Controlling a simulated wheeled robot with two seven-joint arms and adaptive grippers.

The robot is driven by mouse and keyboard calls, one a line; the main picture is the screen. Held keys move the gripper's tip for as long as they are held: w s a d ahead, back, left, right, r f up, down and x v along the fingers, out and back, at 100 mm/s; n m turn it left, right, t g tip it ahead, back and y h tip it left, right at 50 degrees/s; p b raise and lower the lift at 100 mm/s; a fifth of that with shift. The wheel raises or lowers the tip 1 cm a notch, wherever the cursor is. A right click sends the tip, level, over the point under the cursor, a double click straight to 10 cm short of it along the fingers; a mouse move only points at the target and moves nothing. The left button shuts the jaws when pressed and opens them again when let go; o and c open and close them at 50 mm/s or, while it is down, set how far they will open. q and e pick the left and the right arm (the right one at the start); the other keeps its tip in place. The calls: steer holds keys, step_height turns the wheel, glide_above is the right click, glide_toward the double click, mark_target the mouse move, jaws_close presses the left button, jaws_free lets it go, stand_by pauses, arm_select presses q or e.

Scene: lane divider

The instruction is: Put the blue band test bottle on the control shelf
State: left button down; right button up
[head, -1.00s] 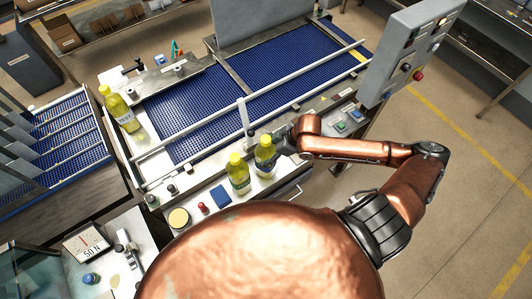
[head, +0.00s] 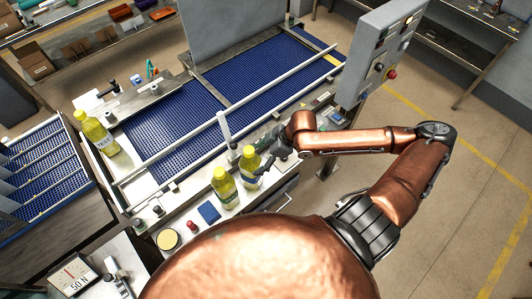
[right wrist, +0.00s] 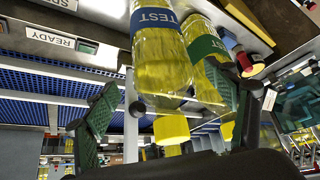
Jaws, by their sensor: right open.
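The blue band test bottle (head: 249,164) is yellow with a yellow cap and stands upright on the metal ledge in front of the conveyor. In the right wrist view it appears inverted, its blue TEST band (right wrist: 158,20) clear. My right gripper (head: 263,152) is open beside it. In the wrist view the bottle lies between the spread fingers (right wrist: 178,95); contact cannot be told. A similar bottle with a green band (right wrist: 206,46) stands close beside it, near one finger, and shows in the head view (head: 224,189). My left gripper is out of view. I cannot clearly single out the control shelf.
Another yellow TEST bottle (head: 96,134) stands at the conveyor's left end. A blue block (head: 209,212), a red knob (head: 192,226) and a round yellowish disc (head: 168,240) sit along the ledge. A control box (head: 380,50) rises at right. The blue conveyor belt (head: 180,120) is clear.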

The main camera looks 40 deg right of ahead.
steer(key=shift+v, duration=2.8)
